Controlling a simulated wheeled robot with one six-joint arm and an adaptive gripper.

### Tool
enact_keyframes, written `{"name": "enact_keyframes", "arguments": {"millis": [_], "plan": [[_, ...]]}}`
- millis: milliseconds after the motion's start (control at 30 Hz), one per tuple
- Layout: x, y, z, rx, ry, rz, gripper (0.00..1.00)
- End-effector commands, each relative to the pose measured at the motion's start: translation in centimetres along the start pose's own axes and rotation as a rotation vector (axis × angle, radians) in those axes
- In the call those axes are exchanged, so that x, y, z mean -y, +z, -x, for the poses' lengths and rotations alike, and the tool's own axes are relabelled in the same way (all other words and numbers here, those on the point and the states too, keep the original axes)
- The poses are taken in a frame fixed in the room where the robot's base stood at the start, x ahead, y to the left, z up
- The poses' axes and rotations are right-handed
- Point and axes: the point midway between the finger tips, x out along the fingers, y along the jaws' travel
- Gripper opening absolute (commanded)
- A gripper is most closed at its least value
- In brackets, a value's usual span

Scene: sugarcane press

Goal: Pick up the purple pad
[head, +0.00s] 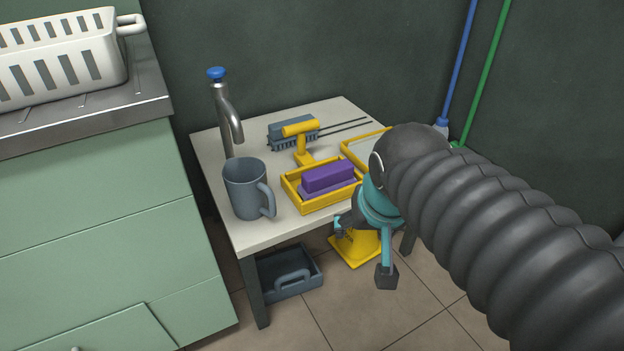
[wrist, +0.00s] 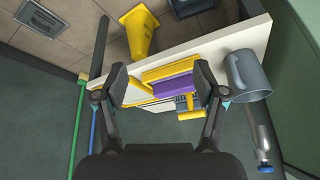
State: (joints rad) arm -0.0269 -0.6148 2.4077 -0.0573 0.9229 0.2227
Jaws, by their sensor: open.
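The purple pad (head: 328,177) lies in a shallow yellow tray (head: 318,206) on a small white table, with a greyish-purple layer under it. In the wrist view the purple pad (wrist: 173,90) shows between the fingers, partly covered by the right-hand one. My gripper (head: 363,252) is open and empty. In the head view it appears in front of the table's near edge, to the lower right of the tray and apart from the pad. In the wrist view my gripper (wrist: 162,84) has its two dark fingertips spread wide.
A grey-blue mug (head: 245,190) stands left of the tray, by a metal tap (head: 228,115). A yellow-handled brush (head: 292,133) and another yellow-rimmed tray (head: 362,148) lie behind. A yellow floor sign (head: 355,250) and a dark caddy (head: 288,274) are below. Blue and green poles lean right.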

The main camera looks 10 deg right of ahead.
Motion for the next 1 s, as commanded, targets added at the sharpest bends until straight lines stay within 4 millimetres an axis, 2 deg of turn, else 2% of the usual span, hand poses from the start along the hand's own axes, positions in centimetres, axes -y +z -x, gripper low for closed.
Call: {"name": "enact_keyframes", "arguments": {"millis": [33, 267, 467, 600, 800, 1000], "plan": [[0.3, -2.0, 0.8, 0.025, 0.018, -0.049, 0.71], [2.1, -9.2, 0.6, 0.095, 0.125, -0.321, 0.71], [4.2, -15.1, -1.1, 0.112, 0.239, -0.552, 0.71], [6.0, -18.6, -3.0, 0.097, 0.324, -0.71, 0.71], [8.1, -22.0, -5.9, 0.051, 0.418, -0.887, 0.71], [9.1, -23.3, -7.7, 0.017, 0.462, -0.976, 0.71]]}}
